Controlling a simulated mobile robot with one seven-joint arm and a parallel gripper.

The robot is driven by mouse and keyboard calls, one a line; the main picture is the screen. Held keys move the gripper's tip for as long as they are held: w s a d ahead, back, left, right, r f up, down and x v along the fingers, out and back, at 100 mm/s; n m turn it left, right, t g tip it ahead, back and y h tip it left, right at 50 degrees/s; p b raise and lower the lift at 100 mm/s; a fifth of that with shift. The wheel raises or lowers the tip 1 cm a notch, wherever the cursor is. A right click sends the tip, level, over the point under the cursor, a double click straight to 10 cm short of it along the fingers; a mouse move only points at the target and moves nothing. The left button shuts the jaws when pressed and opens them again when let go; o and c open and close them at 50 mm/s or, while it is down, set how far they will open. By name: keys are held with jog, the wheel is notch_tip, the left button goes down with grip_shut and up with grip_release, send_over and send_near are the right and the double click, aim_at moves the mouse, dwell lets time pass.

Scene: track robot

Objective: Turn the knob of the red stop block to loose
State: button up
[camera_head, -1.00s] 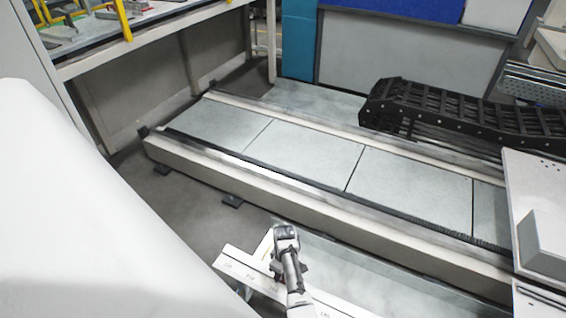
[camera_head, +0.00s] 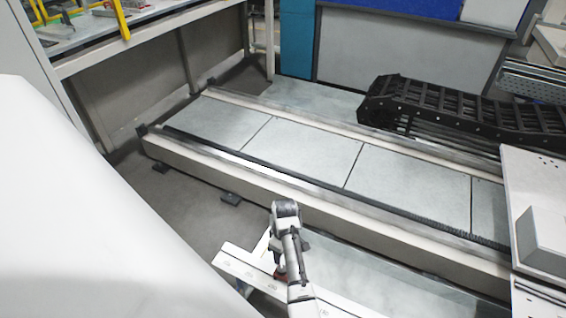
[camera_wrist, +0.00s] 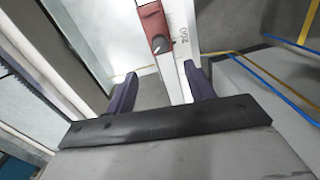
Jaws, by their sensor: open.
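The red stop block (camera_wrist: 152,26) sits on a white rail (camera_wrist: 180,22) with printed numbers, in the upper middle of the wrist view. Its dark round knob (camera_wrist: 160,45), with a pale mark, is on the end nearer my gripper. My gripper (camera_wrist: 160,70) is open and empty. Its two dark fingers are apart, one on each side of the rail in the picture, and the knob shows just beyond the gap between them. In the head view a small red patch of the block (camera_head: 280,276) shows beside my arm; my fingers are hidden there.
The rail (camera_head: 245,268) runs diagonally at the bottom of the head view. Behind it lies a long low track bed (camera_head: 300,155) with grey plates. A black cable chain (camera_head: 450,108) is at right. Grey floor (camera_head: 185,205) is clear at left.

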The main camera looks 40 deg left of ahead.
jog(key=shift+r, duration=1.45)
